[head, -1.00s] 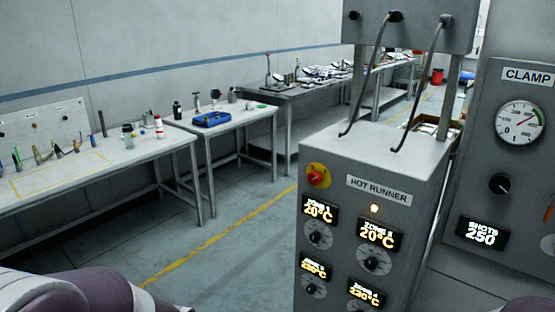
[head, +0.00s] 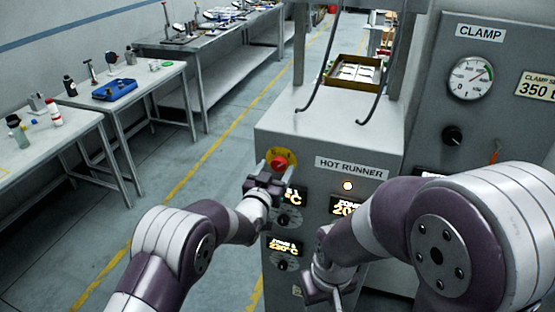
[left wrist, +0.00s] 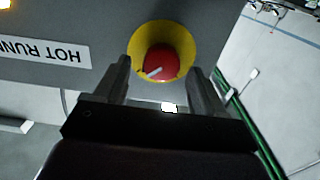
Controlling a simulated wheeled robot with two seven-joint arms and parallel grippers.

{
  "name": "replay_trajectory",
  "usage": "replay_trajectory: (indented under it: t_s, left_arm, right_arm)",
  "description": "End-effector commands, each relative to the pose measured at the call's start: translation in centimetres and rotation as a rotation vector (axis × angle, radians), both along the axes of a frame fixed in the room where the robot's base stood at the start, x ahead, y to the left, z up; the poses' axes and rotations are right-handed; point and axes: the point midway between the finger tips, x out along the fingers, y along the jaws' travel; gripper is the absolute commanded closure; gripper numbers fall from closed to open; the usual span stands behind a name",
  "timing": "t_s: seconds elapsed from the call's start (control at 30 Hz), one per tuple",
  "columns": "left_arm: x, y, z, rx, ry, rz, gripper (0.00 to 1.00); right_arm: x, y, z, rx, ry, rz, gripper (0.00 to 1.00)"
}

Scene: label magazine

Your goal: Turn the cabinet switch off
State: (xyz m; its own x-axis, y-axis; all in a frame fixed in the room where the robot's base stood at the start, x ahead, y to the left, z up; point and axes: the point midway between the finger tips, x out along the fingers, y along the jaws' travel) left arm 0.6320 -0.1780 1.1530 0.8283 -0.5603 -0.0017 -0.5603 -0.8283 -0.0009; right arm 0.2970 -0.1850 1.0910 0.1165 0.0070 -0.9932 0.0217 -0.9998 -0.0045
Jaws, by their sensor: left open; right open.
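The cabinet switch is a red knob (head: 279,160) on a round yellow plate, on the front of the grey HOT RUNNER cabinet (head: 330,134). In the left wrist view the knob (left wrist: 162,60) shows a pale mark on its face, and the yellow plate (left wrist: 160,27) surrounds it. My left gripper (head: 279,171) is open at the switch, its fingers to either side of the knob with gaps showing. I cannot tell how far the fingertips are from the plate. My right gripper (head: 330,292) is open and empty, low in front of the cabinet.
Zone displays (head: 284,246) and dials sit below the switch, partly hidden by my arms. The CLAMP panel (head: 425,100) stands at the right. Tables (head: 165,78) with tools stand at the left, with clear floor between.

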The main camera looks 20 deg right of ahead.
Motion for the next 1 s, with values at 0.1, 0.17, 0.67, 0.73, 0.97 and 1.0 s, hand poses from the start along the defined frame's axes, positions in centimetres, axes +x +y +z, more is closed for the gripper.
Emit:
replay_trajectory:
  t_s: [0.1,0.17,0.67,0.73,0.97,1.0]
  left_arm:
    - [1.3,-0.8,0.1,0.0,0.0,0.0,0.3]
    - [1.7,-1.1,0.1,0.0,0.0,0.0,0.3]
    - [2.0,-1.3,0.0,0.001,0.001,0.001,0.84]
    - [2.0,-1.3,0.0,0.001,0.001,0.001,0.84]
    - [2.0,-1.3,-0.2,-0.021,0.013,0.001,0.84]
    - [2.0,-1.3,-0.2,-0.033,0.02,0.001,0.84]
  right_arm:
    - [0.0,0.0,0.7,0.0,0.0,0.0,0.57]
    - [0.0,0.0,0.8,0.0,0.0,0.0,0.57]
    - [0.0,0.0,0.8,0.0,0.0,0.0,0.57]
    - [0.0,0.0,0.8,0.0,0.0,0.0,0.57]
    - [0.0,0.0,0.1,0.0,0.0,0.0,0.57]
    - [0.0,0.0,-0.2,0.0,0.0,0.0,0.57]
